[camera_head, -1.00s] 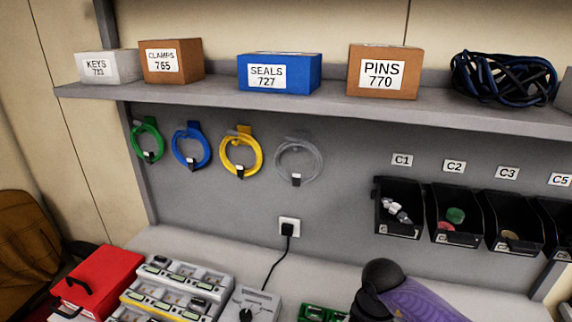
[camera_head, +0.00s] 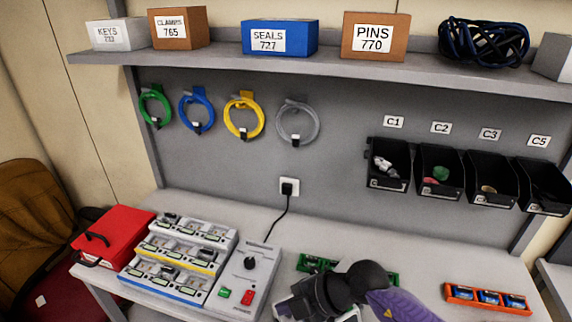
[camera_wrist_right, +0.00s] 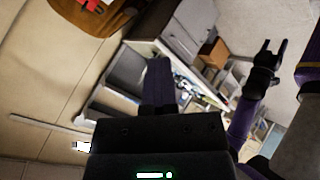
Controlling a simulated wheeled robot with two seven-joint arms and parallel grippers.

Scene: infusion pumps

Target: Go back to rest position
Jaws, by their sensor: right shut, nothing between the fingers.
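My right arm enters at the bottom of the head view, with a purple link and a black wrist. My right gripper (camera_head: 312,299) is low over the worktable's front part, partly cut off by the bottom edge. In the right wrist view its shut fingers (camera_wrist_right: 158,82) show as one dark purple block, with nothing between them. Another gripper of mine, the left one (camera_wrist_right: 270,46), shows at the upper right of the right wrist view, its two fingers apart and empty. The left arm is not in the head view.
The worktable (camera_head: 400,258) carries a red case (camera_head: 112,232), grey module racks (camera_head: 180,258), a control box (camera_head: 245,280), green circuit boards (camera_head: 318,262) partly behind my arm, and an orange tray (camera_head: 487,299). Black bins (camera_head: 388,165) and a shelf (camera_head: 340,68) are behind.

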